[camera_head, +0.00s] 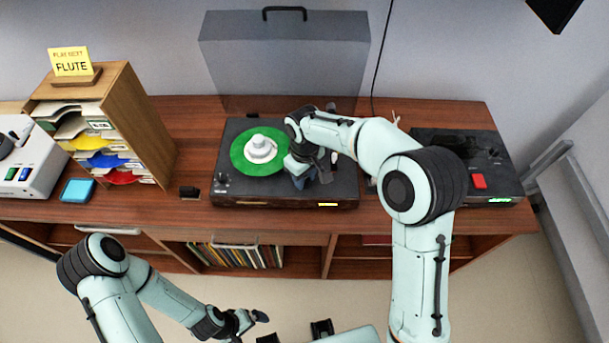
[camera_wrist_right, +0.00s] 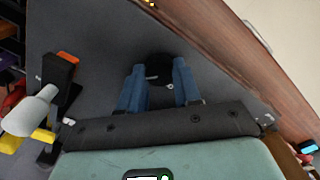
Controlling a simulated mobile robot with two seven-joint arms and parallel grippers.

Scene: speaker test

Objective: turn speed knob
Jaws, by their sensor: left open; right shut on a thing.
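The turntable (camera_head: 340,184) sits on the wooden cabinet with a green record (camera_head: 240,158) and a white centre piece (camera_head: 260,147) on it. My right gripper (camera_head: 300,182) is low over the right part of the deck. In the right wrist view its blue fingers (camera_wrist_right: 160,88) are on either side of a round black knob (camera_wrist_right: 158,66) and shut on it; the knob has a light mark. In the head view the gripper hides the knob. My left gripper (camera_head: 250,319) is open and empty in front of the cabinet, away from the turntable.
A wooden sorter (camera_head: 140,120) with coloured sleeves and a "FLUTE" sign (camera_head: 72,62) stands left. A grey and yellow part (camera_wrist_right: 35,110) stands on the deck in the wrist view.

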